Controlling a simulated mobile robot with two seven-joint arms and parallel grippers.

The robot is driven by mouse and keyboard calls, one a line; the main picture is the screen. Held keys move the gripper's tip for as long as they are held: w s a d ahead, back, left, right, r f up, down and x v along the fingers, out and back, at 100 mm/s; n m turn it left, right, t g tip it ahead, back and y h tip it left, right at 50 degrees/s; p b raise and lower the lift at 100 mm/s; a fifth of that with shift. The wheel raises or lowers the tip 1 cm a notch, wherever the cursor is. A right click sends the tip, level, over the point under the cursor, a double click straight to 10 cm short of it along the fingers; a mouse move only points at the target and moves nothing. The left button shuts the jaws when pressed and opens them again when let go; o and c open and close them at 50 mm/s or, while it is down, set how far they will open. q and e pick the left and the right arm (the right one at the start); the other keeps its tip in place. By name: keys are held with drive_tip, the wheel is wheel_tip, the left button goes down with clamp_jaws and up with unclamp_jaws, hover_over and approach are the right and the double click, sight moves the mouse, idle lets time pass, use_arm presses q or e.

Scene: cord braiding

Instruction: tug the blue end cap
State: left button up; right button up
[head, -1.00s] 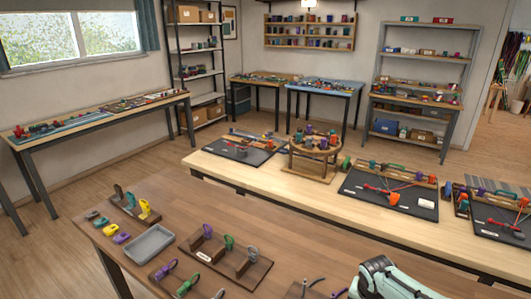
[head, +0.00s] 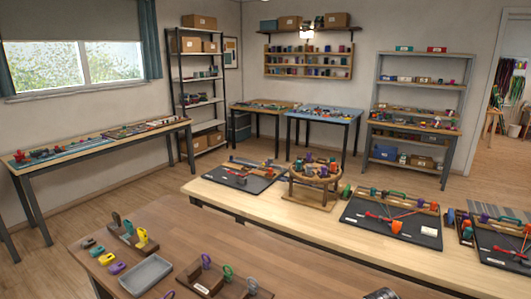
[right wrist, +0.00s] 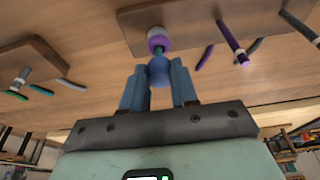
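In the right wrist view, a blue rounded end cap (right wrist: 158,70) sits between the two blue-grey fingers of my right gripper (right wrist: 159,85). The fingers touch its sides, and the gripper looks shut on it. Beyond the cap, a short dark teal piece runs to a purple and white ring (right wrist: 158,39) at a wooden block (right wrist: 200,22). In the head view only a small part of my right arm shows at the bottom edge; the end cap is not visible there. My left gripper is in neither current view.
The near brown table (head: 210,232) holds a grey tray (head: 146,275), yellow and purple pieces, and wooden stands with coloured clips. Behind it, a long light bench (head: 310,215) carries dark mats and a round wooden stand (head: 313,177). Purple and grey rods (right wrist: 233,42) lie right of the cap.

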drive_tip(key=shift+c, duration=0.4)
use_arm(q)
drive_tip(key=shift+s+f, duration=0.1)
drive_tip(key=shift+f, duration=0.05)
use_arm(e)
drive_tip(key=shift+f, duration=0.1)
idle(0.4)
drive_tip(key=o, duration=1.4)
use_arm(q)
drive_tip(key=shift+w+r+p, duration=0.35)
drive_tip(key=shift+r+p, duration=0.1)
drive_tip(key=shift+r, duration=0.15)
drive_tip(key=shift+w+r+p, duration=0.3)
drive_tip(key=shift+r+p, duration=0.1)
drive_tip(key=shift+r, duration=0.15)
use_arm(e)
drive_tip(key=v, duration=0.6)
use_arm(q)
drive_tip(key=shift+s, duration=0.15)
use_arm(e)
drive_tip(key=shift+s, duration=0.1)
